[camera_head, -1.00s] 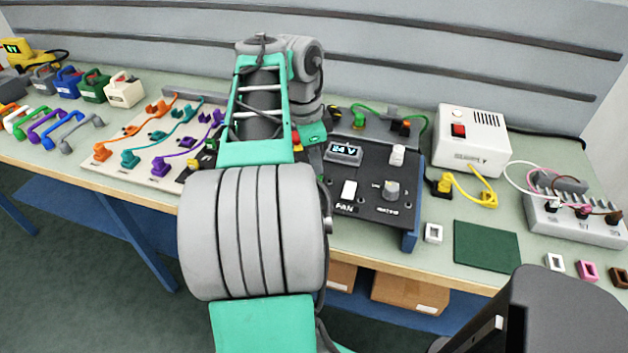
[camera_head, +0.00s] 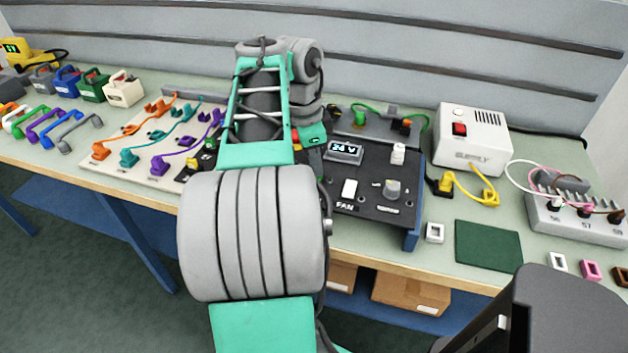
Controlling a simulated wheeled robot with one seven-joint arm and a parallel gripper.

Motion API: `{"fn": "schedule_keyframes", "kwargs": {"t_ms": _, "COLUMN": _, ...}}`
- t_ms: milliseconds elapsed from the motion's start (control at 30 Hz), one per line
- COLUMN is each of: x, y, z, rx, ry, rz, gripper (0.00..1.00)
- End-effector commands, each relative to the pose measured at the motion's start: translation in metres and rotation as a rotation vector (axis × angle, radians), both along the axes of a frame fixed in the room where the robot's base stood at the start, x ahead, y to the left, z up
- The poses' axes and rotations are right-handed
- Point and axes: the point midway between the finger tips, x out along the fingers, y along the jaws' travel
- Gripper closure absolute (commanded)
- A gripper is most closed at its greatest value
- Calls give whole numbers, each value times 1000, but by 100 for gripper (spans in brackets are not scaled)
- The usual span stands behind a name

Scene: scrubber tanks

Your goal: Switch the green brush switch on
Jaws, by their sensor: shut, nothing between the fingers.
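The black control panel (camera_head: 370,212) stands on the bench right of my arm. It carries a small display (camera_head: 344,151), a white rocker marked FAN (camera_head: 349,188), a grey knob (camera_head: 392,188) and a white part (camera_head: 398,153) near its top right. I see no green brush switch; my arm covers the panel's left part, where such a switch may be hidden. My arm's far end bends down behind its own green-and-grey links toward the panel's left side. My gripper and its fingertips are hidden behind the arm.
A white supply box (camera_head: 471,150) with a red switch and yellow cable stands to the right. A grey terminal block (camera_head: 580,218) is farther right. A dark green mat (camera_head: 487,245) lies in front. A board (camera_head: 120,178) with coloured cables lies left.

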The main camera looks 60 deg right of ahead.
Motion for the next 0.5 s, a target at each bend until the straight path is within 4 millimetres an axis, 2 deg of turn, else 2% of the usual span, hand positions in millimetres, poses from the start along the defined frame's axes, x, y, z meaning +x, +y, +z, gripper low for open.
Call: {"fn": "schedule_keyframes", "kwargs": {"t_ms": 500, "x": 0, "y": 0, "z": -9, "rx": 0, "ry": 0, "rz": 0, "gripper": 100}}
